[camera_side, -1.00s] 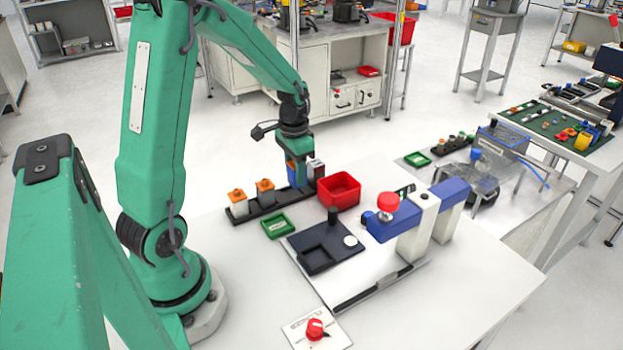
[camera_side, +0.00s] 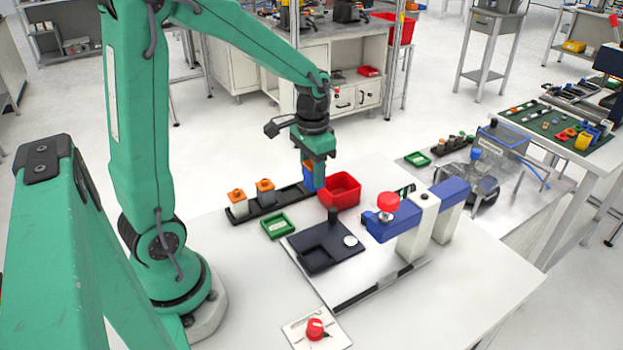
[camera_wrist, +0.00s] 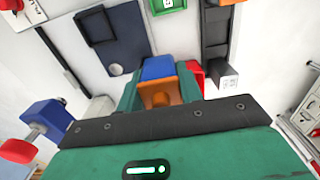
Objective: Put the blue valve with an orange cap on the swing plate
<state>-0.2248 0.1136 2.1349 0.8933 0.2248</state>
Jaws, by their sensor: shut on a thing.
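The blue valve with an orange cap (camera_side: 309,181) is held in my gripper (camera_side: 314,174), beside the red bin and over the far end of the black rack. In the wrist view the valve (camera_wrist: 157,68) sits between the green fingers of my gripper (camera_wrist: 158,88), its orange cap towards the camera. The swing plate (camera_side: 345,258) seems to be the dark plate with a square recess, a dark post and a pale round disc, at the front right of my gripper. It also shows at the upper left of the wrist view (camera_wrist: 125,38).
A blue-and-white press with a red knob (camera_side: 388,202) rises right of the plate. A red dial (camera_side: 316,329) sits in front.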

